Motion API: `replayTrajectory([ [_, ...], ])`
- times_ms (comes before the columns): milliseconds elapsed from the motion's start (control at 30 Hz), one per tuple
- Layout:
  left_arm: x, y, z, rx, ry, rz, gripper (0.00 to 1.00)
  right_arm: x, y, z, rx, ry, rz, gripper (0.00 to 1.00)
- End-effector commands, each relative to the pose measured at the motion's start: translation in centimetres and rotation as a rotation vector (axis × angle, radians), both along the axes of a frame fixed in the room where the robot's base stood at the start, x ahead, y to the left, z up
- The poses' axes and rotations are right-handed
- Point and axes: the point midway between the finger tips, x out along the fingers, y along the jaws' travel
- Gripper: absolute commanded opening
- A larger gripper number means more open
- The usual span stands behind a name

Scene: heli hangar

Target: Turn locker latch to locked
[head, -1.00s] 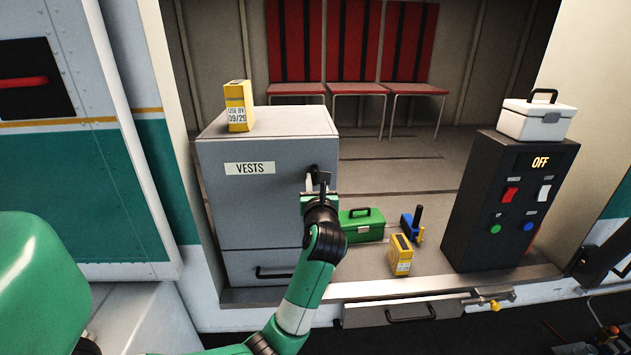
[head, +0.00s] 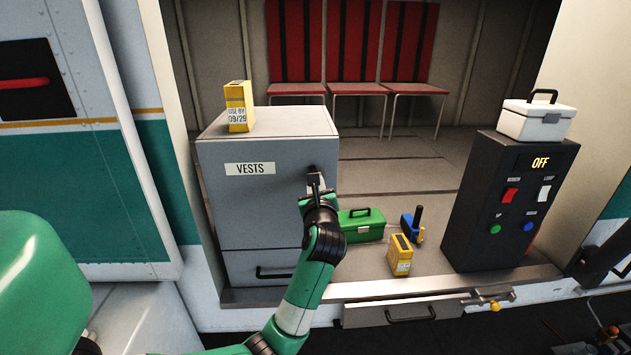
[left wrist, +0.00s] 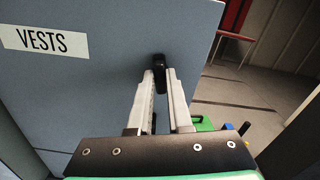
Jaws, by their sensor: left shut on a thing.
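The grey locker (head: 235,205) with the "VESTS" label stands on the left of the cabin floor; its front also fills much of the left wrist view (left wrist: 95,90). The small black latch (head: 311,169) sits near the right edge of its front. In the left wrist view the latch (left wrist: 159,62) stands between the two fingertips. My left gripper (left wrist: 161,75) is shut on the latch, its fingers reaching toward the locker front. In the head view my left gripper (head: 318,185) partly hides the latch, so its exact angle is hard to tell. My right gripper is not in view.
A yellow box (head: 238,108) stands on the locker. A green case (head: 362,225), a blue tool (head: 412,225) and another yellow box (head: 401,256) are on the floor to the right. A black control panel (head: 505,205) carries a white case (head: 537,118).

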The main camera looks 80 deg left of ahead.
Motion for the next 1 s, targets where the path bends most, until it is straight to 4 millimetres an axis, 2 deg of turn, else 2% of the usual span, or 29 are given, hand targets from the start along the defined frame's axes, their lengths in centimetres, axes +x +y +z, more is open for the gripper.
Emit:
replayTrajectory([
  [467, -0.2, 0.0, -0.2, -0.062, -0.443, 0.000, 0.00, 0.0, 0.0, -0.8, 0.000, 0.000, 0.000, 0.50],
  [1000, -0.3, 0.0, -0.6, -0.136, -0.949, 0.000, 0.00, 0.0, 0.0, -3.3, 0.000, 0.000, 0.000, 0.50],
])
